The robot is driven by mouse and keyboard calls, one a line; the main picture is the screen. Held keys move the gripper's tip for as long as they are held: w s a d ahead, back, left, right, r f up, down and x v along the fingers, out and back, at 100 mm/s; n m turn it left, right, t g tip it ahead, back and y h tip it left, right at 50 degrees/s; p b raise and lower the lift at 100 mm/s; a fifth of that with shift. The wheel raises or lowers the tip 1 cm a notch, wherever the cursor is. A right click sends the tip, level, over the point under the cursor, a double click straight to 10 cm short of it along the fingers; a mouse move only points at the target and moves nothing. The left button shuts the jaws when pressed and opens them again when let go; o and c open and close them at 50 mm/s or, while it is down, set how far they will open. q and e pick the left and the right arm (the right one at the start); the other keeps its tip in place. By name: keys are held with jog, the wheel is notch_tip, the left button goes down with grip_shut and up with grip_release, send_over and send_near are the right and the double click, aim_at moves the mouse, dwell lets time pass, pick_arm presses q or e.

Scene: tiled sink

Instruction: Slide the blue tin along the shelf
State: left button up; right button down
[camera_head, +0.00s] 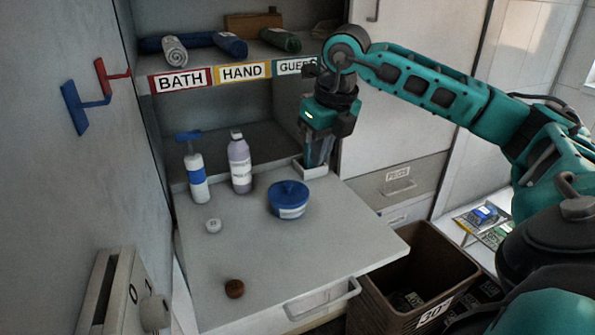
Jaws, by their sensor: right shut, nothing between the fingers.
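My right gripper (318,163) points down just behind and to the right of the tin, shut and empty. Its fingertips are close above a small white tray (311,171) at the shelf's back right; whether they touch it cannot be told. A gap shows between the gripper and the tin. My left gripper is not in view.
A blue-topped pump bottle (196,170) and a pale purple bottle (240,163) stand behind left of the tin. The shelf's front right is clear.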

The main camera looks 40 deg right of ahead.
aim_at(291, 182)
jog(key=w+f, duration=0.1)
jog(key=f, duration=0.2)
jog(key=w+f, duration=0.2)
jog(key=f, duration=0.1)
jog(key=w+f, duration=0.2)
jog(key=f, duration=0.1)
jog(key=shift+w+d+f, duration=0.1)
jog(key=shift+w+f, duration=0.05)
jog(key=shift+f, duration=0.15)
jog(key=shift+w+d, duration=0.1)
jog(key=shift+w, duration=0.45)
jog(key=shift+w+d+p, duration=0.1)
jog(key=shift+w+p, duration=0.25)
jog(key=shift+w, duration=1.25)
jog(key=shift+s, duration=0.15)
